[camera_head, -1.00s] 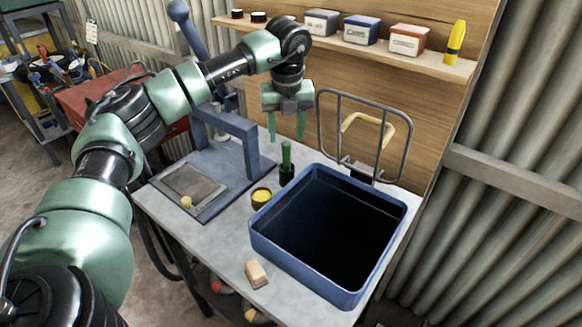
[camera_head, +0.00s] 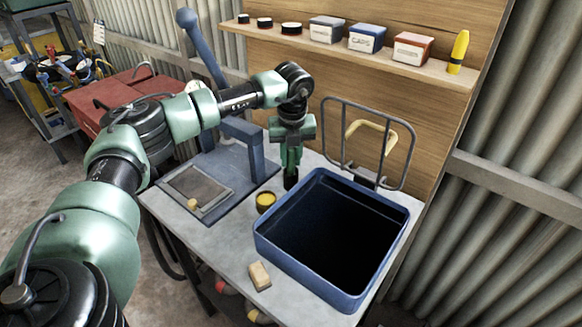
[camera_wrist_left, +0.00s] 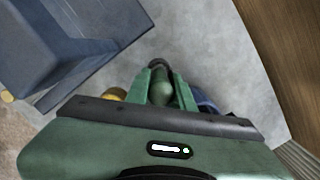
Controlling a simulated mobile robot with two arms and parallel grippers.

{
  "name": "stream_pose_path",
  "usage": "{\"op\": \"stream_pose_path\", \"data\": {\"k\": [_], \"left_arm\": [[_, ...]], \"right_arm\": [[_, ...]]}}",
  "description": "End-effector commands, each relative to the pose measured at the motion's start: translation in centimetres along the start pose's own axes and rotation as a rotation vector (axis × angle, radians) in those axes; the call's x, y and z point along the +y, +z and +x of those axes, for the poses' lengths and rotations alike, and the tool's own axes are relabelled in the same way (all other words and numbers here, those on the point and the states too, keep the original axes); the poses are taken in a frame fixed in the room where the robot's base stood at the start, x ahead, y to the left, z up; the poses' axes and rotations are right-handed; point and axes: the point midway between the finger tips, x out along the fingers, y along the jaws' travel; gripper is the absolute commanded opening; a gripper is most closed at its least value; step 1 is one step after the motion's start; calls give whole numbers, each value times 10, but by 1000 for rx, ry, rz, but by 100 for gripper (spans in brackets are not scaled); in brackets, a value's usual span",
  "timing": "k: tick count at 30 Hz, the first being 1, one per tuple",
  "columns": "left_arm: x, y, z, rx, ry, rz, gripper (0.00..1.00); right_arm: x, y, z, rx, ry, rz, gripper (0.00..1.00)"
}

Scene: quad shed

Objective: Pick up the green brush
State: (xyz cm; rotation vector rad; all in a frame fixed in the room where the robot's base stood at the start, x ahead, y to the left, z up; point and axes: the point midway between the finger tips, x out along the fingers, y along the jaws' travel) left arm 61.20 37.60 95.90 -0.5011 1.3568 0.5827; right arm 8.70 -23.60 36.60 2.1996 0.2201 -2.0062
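The green brush stands upright on the workbench (camera_head: 214,238), just left of the blue bin (camera_head: 262,248). Its dark lower end (camera_head: 291,179) shows below my left gripper (camera_head: 291,163), which points straight down over it. The fingers hide most of the handle in the head view. In the left wrist view the brush's green handle (camera_wrist_left: 161,92) sits between the two fingers, which are close against it on both sides. My left gripper looks shut on the handle. My right gripper is not in view.
A yellow-topped tin (camera_head: 265,202) stands in front of the brush. A blue press frame (camera_head: 243,145) is close on the left. A wire rack (camera_head: 368,143) rises behind the bin. A tan block (camera_head: 259,275) lies near the front edge. A shelf (camera_head: 400,66) holds small boxes.

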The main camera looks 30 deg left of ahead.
Motion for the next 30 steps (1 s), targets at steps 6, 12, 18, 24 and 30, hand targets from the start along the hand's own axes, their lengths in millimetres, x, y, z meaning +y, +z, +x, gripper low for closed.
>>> {"op": "stream_pose_path", "data": {"k": [6,12,18,24,30], "left_arm": [[0,0,0,0,0,0,0],[0,0,-2,-1,-1,0,0],[-1,3,-17,-3,-3,0,0],[-1,8,-52,-3,-4,0,0],[-2,16,-101,-4,-6,0,0]], "right_arm": [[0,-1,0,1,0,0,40],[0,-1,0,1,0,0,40],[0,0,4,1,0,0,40],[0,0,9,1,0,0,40],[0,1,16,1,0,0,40]]}}
